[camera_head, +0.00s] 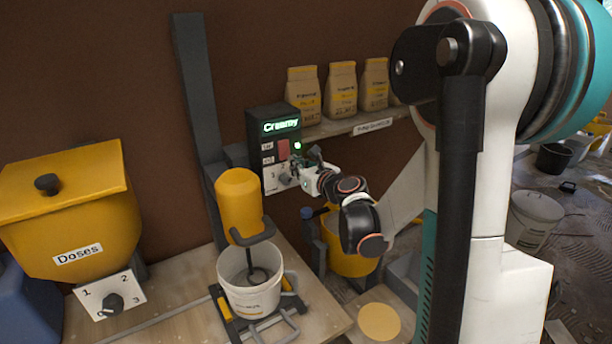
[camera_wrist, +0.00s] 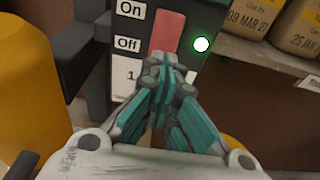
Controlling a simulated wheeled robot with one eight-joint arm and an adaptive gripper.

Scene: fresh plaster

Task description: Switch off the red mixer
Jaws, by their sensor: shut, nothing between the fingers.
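The mixer in view has a yellow motor body (camera_head: 239,204), not a red one, with its stirrer down in a white bucket (camera_head: 250,291). Its dark control box (camera_head: 257,150) has a lit display reading "Creamy". A red switch (camera_head: 283,149) sits beside "On" and "Off" labels, On above Off; it also shows in the wrist view (camera_wrist: 167,31). Which way the switch is set I cannot tell. A green lamp (camera_wrist: 201,44) glows to its right. My gripper (camera_wrist: 164,68) is shut and empty, fingertips just below the switch; contact is unclear. It also shows in the head view (camera_head: 303,163).
A yellow "Doses" hopper (camera_head: 70,215) with a numbered dial (camera_head: 112,304) stands at the left. Paper bags (camera_head: 341,90) stand on a shelf (camera_head: 340,128) right of the control box. A yellow bucket (camera_head: 346,262) stands below my wrist. A grey post (camera_head: 196,85) rises behind the mixer.

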